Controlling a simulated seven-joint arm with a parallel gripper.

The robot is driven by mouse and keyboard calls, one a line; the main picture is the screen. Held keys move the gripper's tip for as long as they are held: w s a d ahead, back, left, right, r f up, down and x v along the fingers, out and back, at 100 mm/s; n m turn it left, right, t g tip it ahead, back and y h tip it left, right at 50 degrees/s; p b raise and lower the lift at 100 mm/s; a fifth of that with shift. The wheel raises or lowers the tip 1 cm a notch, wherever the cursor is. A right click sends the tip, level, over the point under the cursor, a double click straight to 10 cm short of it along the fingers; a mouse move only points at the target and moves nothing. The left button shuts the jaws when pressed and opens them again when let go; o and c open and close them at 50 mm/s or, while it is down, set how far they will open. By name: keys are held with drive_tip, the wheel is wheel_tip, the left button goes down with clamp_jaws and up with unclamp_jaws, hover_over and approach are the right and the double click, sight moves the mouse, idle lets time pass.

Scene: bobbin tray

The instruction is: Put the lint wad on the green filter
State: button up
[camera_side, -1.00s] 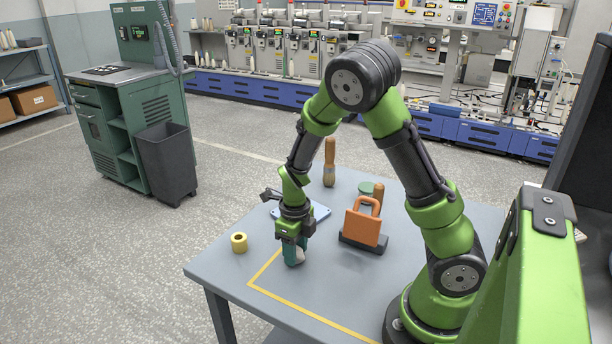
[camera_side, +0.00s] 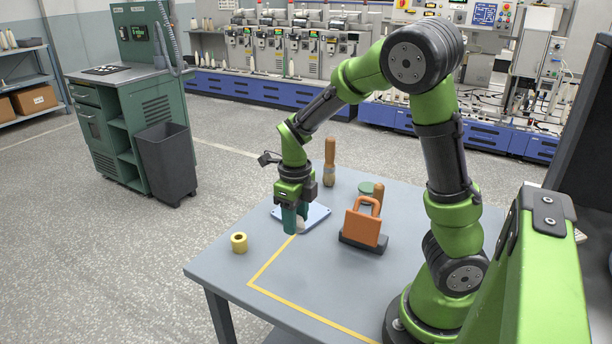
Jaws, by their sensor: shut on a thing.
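My gripper (camera_side: 296,225) is shut on the lint wad (camera_side: 301,225), a small white lump mostly hidden by the fingers. It holds the wad above the table, in front of the pale blue plate in this view. Whether the wad is over the plate or short of it I cannot tell. The green filter (camera_side: 366,187) looks like a small round green thing at the back right of the table. It is partly hidden by a wooden handle and the orange block, and my gripper is well to its left.
The pale blue plate (camera_side: 318,214) lies behind my gripper. An orange block with a handle (camera_side: 362,227) stands on a dark base to the right. A wooden-handled brush (camera_side: 330,165) stands behind. The table's front (camera_side: 315,280) is clear.

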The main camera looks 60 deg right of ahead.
drive_tip(key=s+d+r+m, duration=0.1)
drive_tip(key=d+m, duration=0.2)
drive_tip(key=d, duration=0.6)
drive_tip(key=s+d+r+m, duration=0.1)
drive_tip(key=s+d+m, duration=0.15)
drive_tip(key=d, duration=0.75)
wheel_tip(320, 180, up, 4)
drive_tip(key=m, duration=0.4)
hover_over(368, 187)
wheel_tip(368, 187, down, 6)
drive_tip(key=shift+r, duration=0.25)
drive_tip(key=shift+f, duration=2.25)
drive_tip(key=shift+f, duration=0.1)
drive_tip(key=o, duration=1)
